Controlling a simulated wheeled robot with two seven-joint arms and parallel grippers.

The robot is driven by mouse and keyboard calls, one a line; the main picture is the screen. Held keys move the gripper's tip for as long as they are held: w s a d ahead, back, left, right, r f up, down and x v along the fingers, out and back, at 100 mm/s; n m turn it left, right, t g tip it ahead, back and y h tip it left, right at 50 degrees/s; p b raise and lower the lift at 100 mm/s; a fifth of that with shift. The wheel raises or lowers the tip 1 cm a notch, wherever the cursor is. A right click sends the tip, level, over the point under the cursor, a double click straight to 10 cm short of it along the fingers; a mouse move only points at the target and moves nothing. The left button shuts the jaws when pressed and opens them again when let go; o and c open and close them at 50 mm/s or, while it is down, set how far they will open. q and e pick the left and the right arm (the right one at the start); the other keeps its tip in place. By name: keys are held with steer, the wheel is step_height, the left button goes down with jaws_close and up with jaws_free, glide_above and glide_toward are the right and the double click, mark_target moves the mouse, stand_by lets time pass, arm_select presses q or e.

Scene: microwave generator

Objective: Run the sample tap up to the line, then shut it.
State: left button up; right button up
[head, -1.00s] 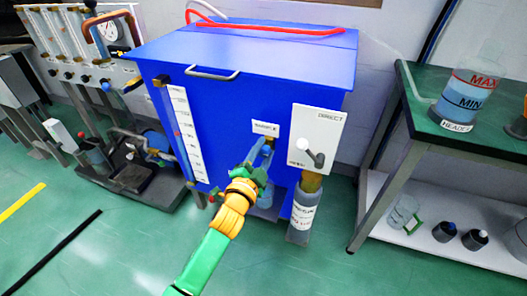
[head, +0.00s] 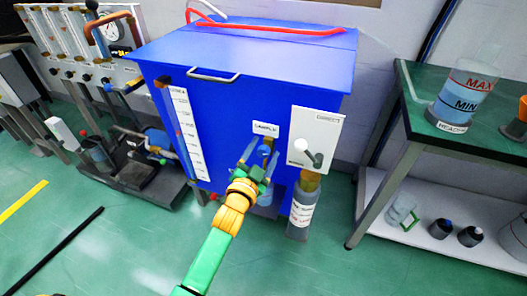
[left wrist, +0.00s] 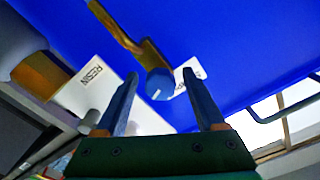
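The sample tap shows as a blue knob (head: 264,149) under the SAMPLE label (head: 265,129) on the front of the blue tank (head: 235,110). In the left wrist view the round blue knob (left wrist: 160,84) has a white mark and sits on a brass pipe (left wrist: 120,28). My left gripper (head: 258,164) is open, its fingers apart in front of the tap. The knob lies ahead of the gap between the fingertips (left wrist: 160,76), with nothing gripped. A bluish vessel (head: 265,197) below the tap is partly hidden by my gripper; its line and level cannot be read. My right gripper is out of view.
Right of the tap, a white panel (head: 327,125) carries a lever, with a labelled grey cylinder (head: 301,215) below. A green-topped bench (head: 415,105) holds a MAX/MIN header bottle (head: 466,90).

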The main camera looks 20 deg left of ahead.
arm_select(q)
steer(key=s+p, duration=0.1)
steer(key=s, duration=0.6)
steer(key=shift+a, duration=0.1)
stand_by(0.7)
